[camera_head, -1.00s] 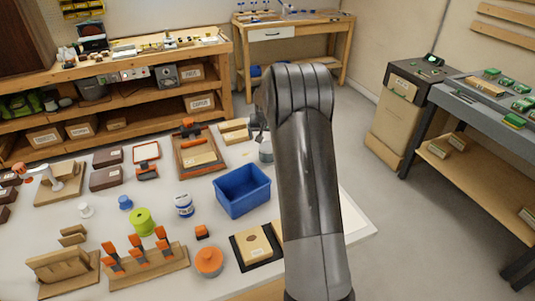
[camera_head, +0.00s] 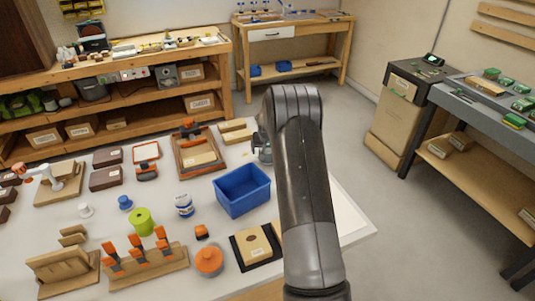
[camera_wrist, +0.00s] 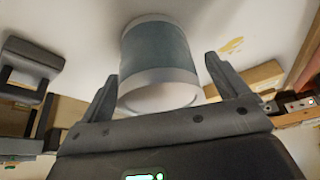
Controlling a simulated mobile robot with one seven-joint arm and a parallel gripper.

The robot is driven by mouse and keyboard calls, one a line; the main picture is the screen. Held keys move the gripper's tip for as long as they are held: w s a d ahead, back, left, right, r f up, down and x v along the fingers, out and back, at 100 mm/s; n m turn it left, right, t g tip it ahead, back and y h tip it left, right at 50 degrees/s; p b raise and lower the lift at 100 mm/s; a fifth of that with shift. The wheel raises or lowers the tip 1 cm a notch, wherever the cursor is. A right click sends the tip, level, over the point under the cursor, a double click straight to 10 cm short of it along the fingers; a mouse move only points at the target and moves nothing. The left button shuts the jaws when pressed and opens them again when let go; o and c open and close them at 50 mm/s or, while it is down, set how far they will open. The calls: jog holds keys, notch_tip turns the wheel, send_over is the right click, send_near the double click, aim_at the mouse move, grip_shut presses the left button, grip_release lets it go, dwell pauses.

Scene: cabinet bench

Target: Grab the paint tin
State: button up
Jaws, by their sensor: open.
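The paint tin (camera_wrist: 158,55), a metal cylinder with a grey-blue band and pale rims, stands on the white bench top. In the wrist view it lies between the two fingers of my gripper (camera_wrist: 163,68), with its pale end towards the palm. The fingers are open, one on each side of the tin; I cannot tell whether either touches it. In the head view my gripper (camera_head: 262,146) is at the bench's far right part, largely hidden behind my arm, and the tin is mostly hidden there too.
A blue bin (camera_head: 243,190) stands just in front of the gripper area. A wooden tray with an orange-handled tool (camera_head: 196,152) and wooden blocks (camera_head: 235,131) lie to the left. A white-and-blue jar (camera_head: 184,206) stands left of the bin. Floor lies beyond the bench's right edge.

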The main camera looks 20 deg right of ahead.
jog(key=shift+c, duration=0.2)
jog(key=c, duration=1.2)
jog(key=shift+c, duration=0.2)
